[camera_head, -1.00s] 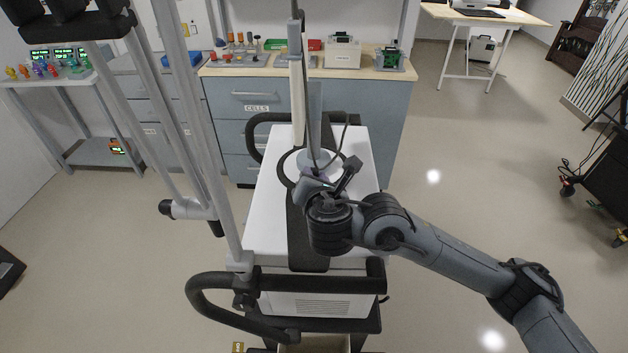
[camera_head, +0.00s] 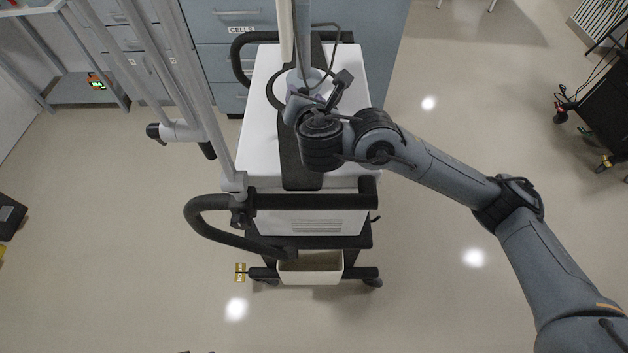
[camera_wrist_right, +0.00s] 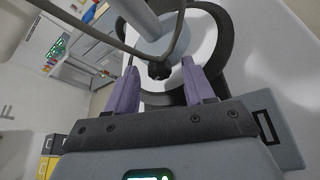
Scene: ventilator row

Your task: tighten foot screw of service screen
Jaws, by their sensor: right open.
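The service screen's grey post (camera_head: 302,40) rises from a round pale foot (camera_head: 293,78) on the white top of a ventilator cart (camera_head: 258,120). The panel itself is out of view. In the right wrist view, the post (camera_wrist_right: 142,18) slants into the foot, and the dark foot screw (camera_wrist_right: 158,70) sits at the near side of the foot. My right gripper (camera_wrist_right: 159,66) is open, with its purple fingers to either side of the screw and a gap on each side. In the head view the wrist hides the screw. My left gripper is not in view.
A black handle rail (camera_head: 310,201) runs across the cart's near end, with a bin (camera_head: 311,268) below. Blue drawers (camera_head: 225,55) stand behind. A dark cart (camera_head: 603,110) is far right. Floor between is clear.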

